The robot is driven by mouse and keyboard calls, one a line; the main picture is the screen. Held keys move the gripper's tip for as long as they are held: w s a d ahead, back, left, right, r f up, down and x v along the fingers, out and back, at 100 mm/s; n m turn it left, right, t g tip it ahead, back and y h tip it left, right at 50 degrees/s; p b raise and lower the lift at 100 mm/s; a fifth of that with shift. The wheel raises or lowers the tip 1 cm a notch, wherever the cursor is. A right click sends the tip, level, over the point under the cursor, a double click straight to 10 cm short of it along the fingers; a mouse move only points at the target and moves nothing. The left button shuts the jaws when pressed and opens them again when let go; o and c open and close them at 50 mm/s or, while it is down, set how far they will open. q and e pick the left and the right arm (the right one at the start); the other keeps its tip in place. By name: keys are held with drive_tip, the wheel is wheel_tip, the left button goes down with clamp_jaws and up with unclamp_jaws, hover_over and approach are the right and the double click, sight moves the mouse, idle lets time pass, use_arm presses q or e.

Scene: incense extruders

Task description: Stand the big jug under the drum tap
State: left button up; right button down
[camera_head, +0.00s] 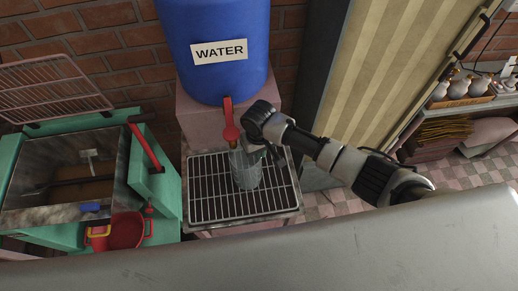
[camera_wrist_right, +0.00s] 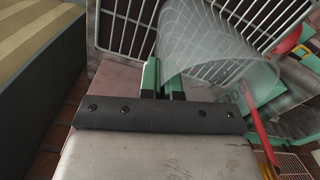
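The big jug (camera_head: 246,171) is clear and looks upright on the metal drip grille (camera_head: 205,207). Its rim is just below the red drum tap (camera_head: 231,131), which overlaps the rim's left part in the head view. My right gripper (camera_head: 274,152) reaches the jug's upper right side. In the right wrist view, the gripper's green-edged fingers (camera_wrist_right: 163,78) are close together against the jug's (camera_wrist_right: 205,42) side and seem closed on its handle, though the handle itself is hard to make out. Whether the jug's base touches the grille is hidden. My left gripper is not in view.
The blue WATER drum (camera_head: 218,75) stands behind the grille. A green-framed sink (camera_head: 60,180) and a red pot (camera_head: 126,231) are at left. A striped panel (camera_head: 385,60) and shelves with bottles (camera_head: 460,88) are at right. The grille's right side is clear.

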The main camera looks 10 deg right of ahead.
drive_tip(key=shift+f, duration=0.5)
drive_tip(key=c, duration=1.4)
unclamp_jaws()
drive_tip(key=shift+o, duration=0.2)
wheel_tip(320, 180, up, 11)
drive_tip(key=b, duration=0.3)
drive_tip(key=shift+r, duration=0.65)
